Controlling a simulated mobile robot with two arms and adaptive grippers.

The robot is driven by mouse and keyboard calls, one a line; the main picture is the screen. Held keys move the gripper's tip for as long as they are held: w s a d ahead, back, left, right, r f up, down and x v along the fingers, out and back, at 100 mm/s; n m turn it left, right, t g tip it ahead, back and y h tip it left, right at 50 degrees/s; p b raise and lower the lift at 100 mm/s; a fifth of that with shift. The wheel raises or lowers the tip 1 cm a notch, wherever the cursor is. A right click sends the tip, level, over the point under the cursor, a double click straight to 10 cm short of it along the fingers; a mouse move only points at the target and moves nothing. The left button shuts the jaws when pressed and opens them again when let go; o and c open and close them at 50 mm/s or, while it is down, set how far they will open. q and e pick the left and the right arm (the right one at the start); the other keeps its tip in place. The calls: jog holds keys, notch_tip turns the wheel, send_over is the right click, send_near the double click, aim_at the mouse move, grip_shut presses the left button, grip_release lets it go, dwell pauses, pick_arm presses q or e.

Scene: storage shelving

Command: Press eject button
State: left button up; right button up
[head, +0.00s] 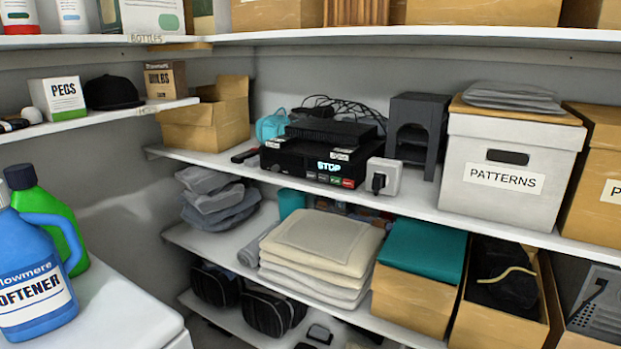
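A black player (312,164) sits on the middle shelf in the centre of the head view. Its lit display reads "STOP". A row of small buttons (335,180) runs along its lower front, some red and some green. The button labels are too small to read, so I cannot tell which one is eject. A second flat black box (331,132) rests on top of the player. Neither of my grippers is in view.
A grey switch box (383,177) stands close at the player's right. An open cardboard box (207,115) is at its left, a white "PATTERNS" box (508,168) further right. Blue softener (32,265) and green bottles stand on a white surface at front left.

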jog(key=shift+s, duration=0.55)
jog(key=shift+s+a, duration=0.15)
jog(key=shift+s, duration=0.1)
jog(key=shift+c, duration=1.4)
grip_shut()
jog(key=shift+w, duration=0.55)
